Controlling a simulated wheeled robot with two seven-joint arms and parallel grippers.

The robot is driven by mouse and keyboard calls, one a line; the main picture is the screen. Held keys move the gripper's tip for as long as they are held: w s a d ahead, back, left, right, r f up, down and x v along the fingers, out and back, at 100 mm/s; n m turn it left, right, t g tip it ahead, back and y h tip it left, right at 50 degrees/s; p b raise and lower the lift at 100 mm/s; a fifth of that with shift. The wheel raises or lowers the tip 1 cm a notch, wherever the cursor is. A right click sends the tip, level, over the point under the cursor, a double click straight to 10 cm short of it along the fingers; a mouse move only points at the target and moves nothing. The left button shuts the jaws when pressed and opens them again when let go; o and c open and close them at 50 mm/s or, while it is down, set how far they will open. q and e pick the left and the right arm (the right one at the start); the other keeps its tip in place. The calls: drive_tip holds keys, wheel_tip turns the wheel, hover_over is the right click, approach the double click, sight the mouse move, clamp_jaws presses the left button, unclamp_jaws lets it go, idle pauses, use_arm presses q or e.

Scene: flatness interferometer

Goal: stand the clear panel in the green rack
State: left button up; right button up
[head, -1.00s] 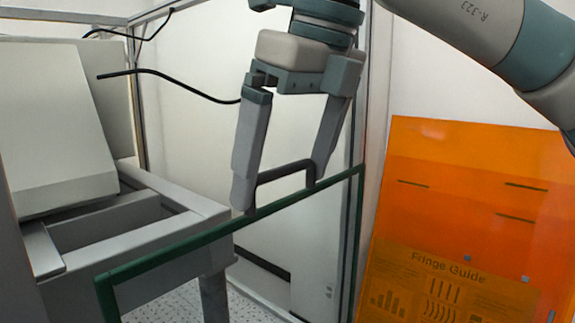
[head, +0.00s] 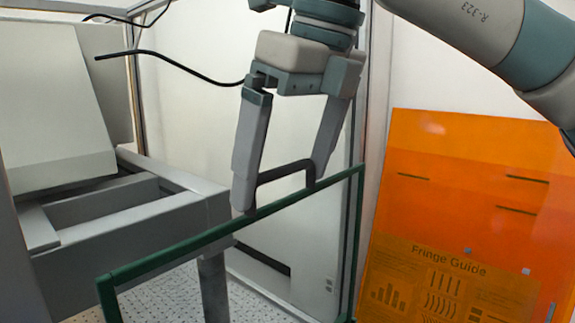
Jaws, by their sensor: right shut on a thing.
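The clear panel (head: 180,247) has a green frame and a dark handle on its top bar. It is see-through, and its top bar slopes up to the right across the middle of the head view. Its lower part runs out of the picture. My right gripper (head: 279,188) comes down from above and is shut on the panel's handle, one finger at each end of it. I see no separate green rack. My left gripper is not in view.
A grey bench frame (head: 150,225) with a pale boxy unit (head: 55,110) stands at the left, behind the panel. A black cable (head: 170,62) hangs nearby. An orange see-through sheet marked "Fringe Guide" (head: 470,180) is at the right. A perforated floor shows below.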

drive_tip(key=shift+f, duration=0.25)
drive_tip(key=o, duration=1.1)
drive_tip(key=shift+r, duration=0.1)
drive_tip(key=shift+d+r+b, duration=0.1)
drive_tip(key=shift+r+b, duration=0.2)
drive_tip(key=shift+r, duration=0.05)
drive_tip(key=v, duration=1.6)
drive_tip(key=shift+s+d+r+b, duration=0.1)
drive_tip(key=shift+s+r+b, duration=0.05)
drive_tip(key=shift+r+b, duration=0.2)
drive_tip(key=shift+f, duration=0.1)
